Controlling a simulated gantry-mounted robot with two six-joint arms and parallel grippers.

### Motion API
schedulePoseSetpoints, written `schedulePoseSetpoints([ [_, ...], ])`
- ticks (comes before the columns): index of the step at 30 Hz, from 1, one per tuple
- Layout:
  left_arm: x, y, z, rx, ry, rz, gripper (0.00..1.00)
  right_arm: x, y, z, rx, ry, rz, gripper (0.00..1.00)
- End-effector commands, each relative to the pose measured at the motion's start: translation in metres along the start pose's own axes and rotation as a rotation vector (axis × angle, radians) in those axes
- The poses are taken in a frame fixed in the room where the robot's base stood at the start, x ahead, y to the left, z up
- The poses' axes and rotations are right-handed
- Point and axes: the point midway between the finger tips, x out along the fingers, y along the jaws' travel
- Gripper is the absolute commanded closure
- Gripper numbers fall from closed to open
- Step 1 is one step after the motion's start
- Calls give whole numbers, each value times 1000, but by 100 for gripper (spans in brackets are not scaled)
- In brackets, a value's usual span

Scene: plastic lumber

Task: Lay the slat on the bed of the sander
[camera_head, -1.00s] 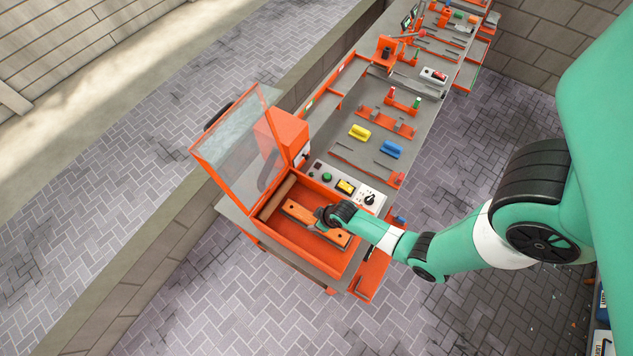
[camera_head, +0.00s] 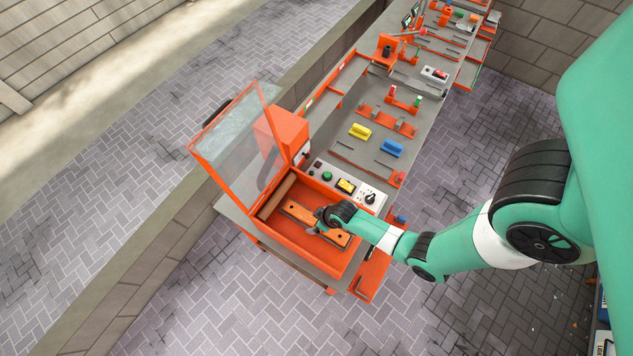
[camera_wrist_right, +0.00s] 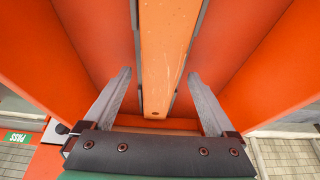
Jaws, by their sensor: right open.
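The slat (camera_wrist_right: 170,45) is a long, flat orange-brown piece with a small dark hole near its close end. In the head view the slat (camera_head: 299,212) lies lengthwise in the red-orange bed of the sander (camera_head: 311,255). In the right wrist view dark narrow strips run along both its long sides. My right gripper (camera_wrist_right: 160,75) is open, with one grey finger on each side of the slat and a visible gap to each. In the head view my right gripper (camera_head: 322,224) is over the slat's middle and hides part of it. My left gripper is not in view.
The sander's clear hinged cover (camera_head: 232,130) stands raised at the left. A brown roller (camera_head: 277,197) lies along the bed's left side. A control panel (camera_head: 345,187) borders the bed's upper edge. Yellow (camera_head: 360,131) and blue (camera_head: 391,148) blocks lie farther along the bench.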

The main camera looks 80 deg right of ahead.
Motion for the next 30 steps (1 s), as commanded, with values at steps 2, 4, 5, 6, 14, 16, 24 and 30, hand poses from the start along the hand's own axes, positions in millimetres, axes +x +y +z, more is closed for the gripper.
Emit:
schedulePoseSetpoints([
  [2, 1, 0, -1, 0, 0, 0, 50, -2, 0, 0, 0, 0, 0, 9],
  [4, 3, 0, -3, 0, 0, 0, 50, -9, 0, -1, 0, 1, 0, 9],
  [5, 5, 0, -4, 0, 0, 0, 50, -14, 0, -1, 0, 1, 0, 9],
  [6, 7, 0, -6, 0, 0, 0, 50, -21, 0, -1, 0, 1, 0, 9],
  [14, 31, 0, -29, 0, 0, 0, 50, -71, 0, -2, 0, 0, 0, 9],
  [16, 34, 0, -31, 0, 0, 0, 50, -76, 0, -2, 0, 0, 0, 9],
  [24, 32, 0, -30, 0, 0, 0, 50, -75, 0, 0, 0, 1, 0, 9],
  [30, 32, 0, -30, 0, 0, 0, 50, -75, 0, 0, 0, 1, 0, 9],
])
